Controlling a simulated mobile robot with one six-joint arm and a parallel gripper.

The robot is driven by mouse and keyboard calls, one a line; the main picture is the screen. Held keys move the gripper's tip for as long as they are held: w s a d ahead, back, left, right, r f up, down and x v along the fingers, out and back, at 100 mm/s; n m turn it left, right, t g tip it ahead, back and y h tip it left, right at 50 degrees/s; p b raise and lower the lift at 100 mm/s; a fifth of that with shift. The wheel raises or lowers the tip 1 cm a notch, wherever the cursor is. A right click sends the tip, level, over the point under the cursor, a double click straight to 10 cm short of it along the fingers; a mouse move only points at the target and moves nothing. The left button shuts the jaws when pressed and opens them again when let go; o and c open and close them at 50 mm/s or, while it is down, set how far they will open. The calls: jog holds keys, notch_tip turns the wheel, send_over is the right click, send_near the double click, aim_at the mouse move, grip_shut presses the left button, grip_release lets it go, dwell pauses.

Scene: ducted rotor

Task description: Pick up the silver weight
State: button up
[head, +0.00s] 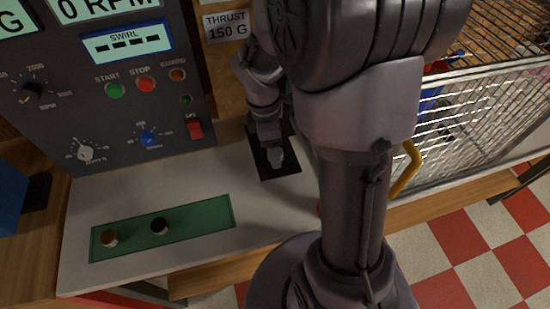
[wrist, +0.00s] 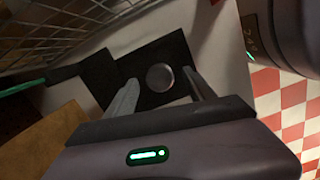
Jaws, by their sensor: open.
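The silver weight (wrist: 159,75) is a round grey disc on a black square pad (wrist: 143,56) in the wrist view. My gripper (wrist: 161,83) is open, with one finger to each side of the weight. I cannot tell whether the fingers touch it. In the head view my gripper (head: 275,158) points down over the black pad (head: 288,170), and I cannot make out the weight apart from it there.
A green mat (head: 205,219) at the front left holds a brass weight (head: 109,238) and a black weight (head: 159,226). A control panel (head: 60,120) stands behind the pale bench top (head: 150,185). A wire mesh cage (head: 470,135) with a yellow handle (head: 405,170) is close on the right.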

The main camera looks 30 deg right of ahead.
jog(key=shift+f, duration=0.75)
jog(key=shift+r, duration=0.15)
jog(key=shift+c, duration=0.2)
grip_shut()
